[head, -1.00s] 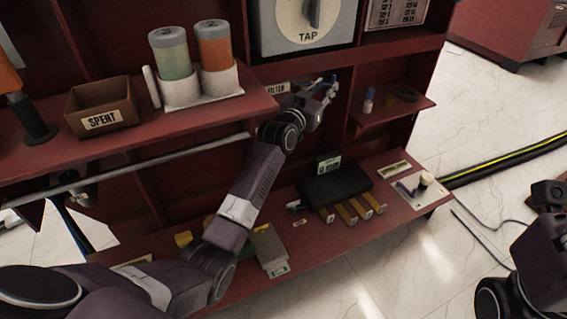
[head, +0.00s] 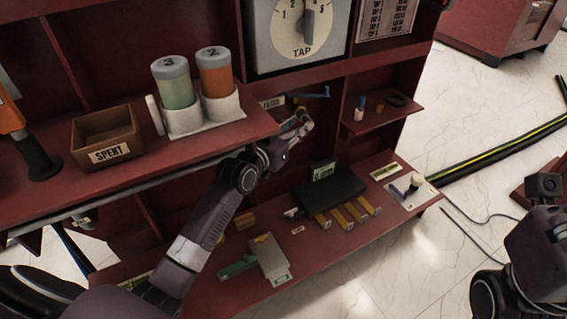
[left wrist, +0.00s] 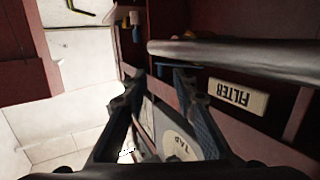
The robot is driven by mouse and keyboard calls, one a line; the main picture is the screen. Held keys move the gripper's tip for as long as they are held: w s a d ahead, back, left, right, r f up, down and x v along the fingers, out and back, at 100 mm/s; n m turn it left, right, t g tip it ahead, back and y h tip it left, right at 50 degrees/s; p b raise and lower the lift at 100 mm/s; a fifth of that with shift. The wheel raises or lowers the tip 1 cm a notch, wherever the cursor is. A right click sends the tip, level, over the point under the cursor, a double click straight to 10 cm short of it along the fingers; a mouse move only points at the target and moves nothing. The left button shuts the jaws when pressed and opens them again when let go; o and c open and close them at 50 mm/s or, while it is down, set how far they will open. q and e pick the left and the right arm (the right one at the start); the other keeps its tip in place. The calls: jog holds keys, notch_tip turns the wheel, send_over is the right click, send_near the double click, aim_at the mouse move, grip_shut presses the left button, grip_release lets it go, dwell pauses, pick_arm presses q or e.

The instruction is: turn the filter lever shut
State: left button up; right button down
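The filter lever (head: 310,95) is a blue handle in the shelf bay below the tap dial. It sticks out to the right of the FILTER label (head: 272,102), roughly level. My left gripper (head: 303,120) is just below the lever, apart from it in the head view. In the left wrist view my left gripper (left wrist: 155,88) has its two fingers spread, with nothing held between them. The FILTER label (left wrist: 238,96) appears upside down there. A blue piece, likely the lever (left wrist: 155,68), shows beyond the fingertips, partly hidden. My right gripper's fingers are not visible.
A grey pipe (left wrist: 235,55) runs close by in the left wrist view. The TAP dial (head: 303,28) is above the bay. A small side shelf (head: 395,112) with small items is to the right. Canisters (head: 175,88) and a SPENT box (head: 106,140) stand to the left.

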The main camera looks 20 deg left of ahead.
pick_arm(q)
jog(key=s+f+g+p, duration=0.2)
jog(key=s+f+p, duration=0.1)
jog(key=f+p, duration=0.3)
jog(key=s+a+f+g+y+p, duration=0.1)
jog(key=s+f+g+p, duration=0.1)
jog(key=s+f+p, duration=0.2)
jog(key=shift+f+n+p, duration=0.3)
jog(key=shift+f+p, duration=0.7)
jog(key=shift+s, duration=0.1)
jog(key=shift+c, duration=0.2)
